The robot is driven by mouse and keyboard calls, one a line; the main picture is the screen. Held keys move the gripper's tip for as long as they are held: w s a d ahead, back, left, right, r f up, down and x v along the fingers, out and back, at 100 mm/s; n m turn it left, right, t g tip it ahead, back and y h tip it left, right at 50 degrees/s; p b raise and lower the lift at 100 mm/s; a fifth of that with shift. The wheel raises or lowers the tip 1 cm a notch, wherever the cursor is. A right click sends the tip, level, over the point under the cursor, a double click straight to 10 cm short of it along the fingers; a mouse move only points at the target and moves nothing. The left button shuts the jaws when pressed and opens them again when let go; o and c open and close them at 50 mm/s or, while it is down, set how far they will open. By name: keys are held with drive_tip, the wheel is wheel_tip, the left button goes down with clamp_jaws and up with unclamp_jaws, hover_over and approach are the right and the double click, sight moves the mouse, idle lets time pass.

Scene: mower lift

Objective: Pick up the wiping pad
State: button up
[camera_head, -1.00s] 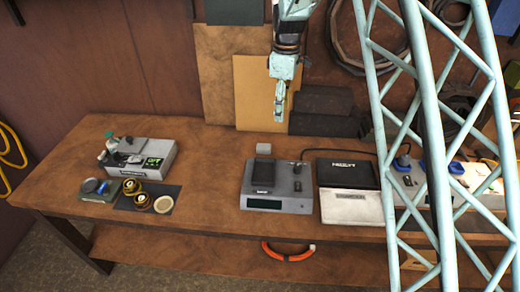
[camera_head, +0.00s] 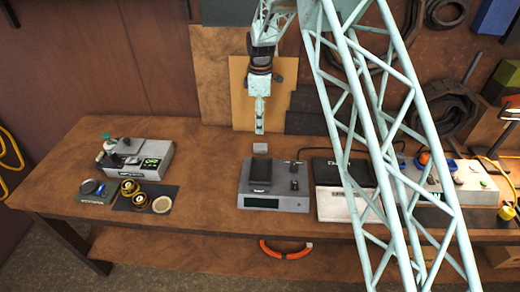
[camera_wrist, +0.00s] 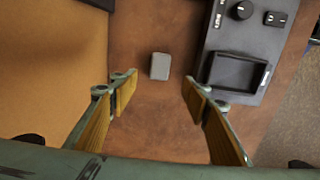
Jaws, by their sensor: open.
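A small grey rounded block (camera_head: 260,148), which looks like the wiping pad, lies on the brown bench at the back edge of a grey device. In the wrist view the grey block (camera_wrist: 160,66) lies flat and apart from the fingers, ahead of the gap between them. My gripper (camera_head: 259,130) points down over the back of the bench, just behind the block in the picture. In the wrist view my gripper (camera_wrist: 158,82) has its two fingers wide apart with nothing between them.
The grey device (camera_head: 275,188) stands close to the block. A tan board (camera_head: 240,85) leans on the wall behind my gripper. At the left are a grey instrument (camera_head: 135,160) and a dark mat with round items (camera_head: 162,204). The bench between is clear.

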hover_over(260, 146)
drive_tip(key=shift+w+f, duration=0.1)
drive_tip(key=shift+f, duration=4.2)
drive_tip(key=shift+f+p, duration=0.35)
drive_tip(key=shift+f, duration=2.25)
drive_tip(key=shift+c, duration=0.7)
drive_tip(key=c, duration=0.8)
